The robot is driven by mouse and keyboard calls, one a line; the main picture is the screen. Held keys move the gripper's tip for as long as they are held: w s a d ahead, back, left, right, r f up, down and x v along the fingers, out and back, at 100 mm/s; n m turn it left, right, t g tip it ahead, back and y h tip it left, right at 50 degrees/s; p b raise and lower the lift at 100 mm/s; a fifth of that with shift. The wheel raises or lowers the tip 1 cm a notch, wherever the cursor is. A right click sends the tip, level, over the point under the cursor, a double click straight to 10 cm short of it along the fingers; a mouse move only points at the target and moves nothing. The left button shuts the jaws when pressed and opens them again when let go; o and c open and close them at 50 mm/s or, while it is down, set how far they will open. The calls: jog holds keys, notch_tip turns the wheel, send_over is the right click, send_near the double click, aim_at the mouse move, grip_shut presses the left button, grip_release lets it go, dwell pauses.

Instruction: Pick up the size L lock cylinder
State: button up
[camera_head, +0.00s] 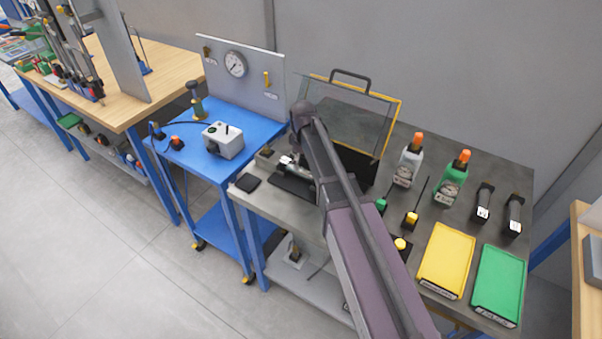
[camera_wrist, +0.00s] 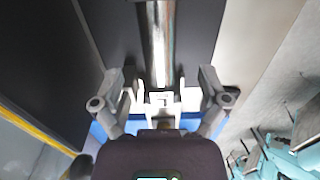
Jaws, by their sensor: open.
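In the wrist view, a shiny metal cylinder (camera_wrist: 158,42) lies lengthwise on a dark surface, with a pale block-like piece (camera_wrist: 165,99) at its near end. My gripper (camera_wrist: 168,88) is open, with one finger on each side of the near end; contact cannot be told. In the head view, my gripper end is mostly hidden behind my arm, near a small silver part (camera_head: 288,161) by a black mat. Two dark cylinders with white labels, a left one (camera_head: 484,202) and a right one (camera_head: 514,214), stand on the grey bench. No size marking is readable.
A glass-fronted guard (camera_head: 396,126) with a yellow edge stands behind my arm. A blue table (camera_head: 262,132) with a grey box (camera_head: 223,140) adjoins at left. The left floor is clear.

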aim_at(302, 168)
jog(key=shift+f, duration=0.1)
jog(key=shift+w+a+f+b, duration=0.15)
jog(key=shift+f+b, duration=2.35)
jog(key=shift+b, duration=0.15)
grip_shut()
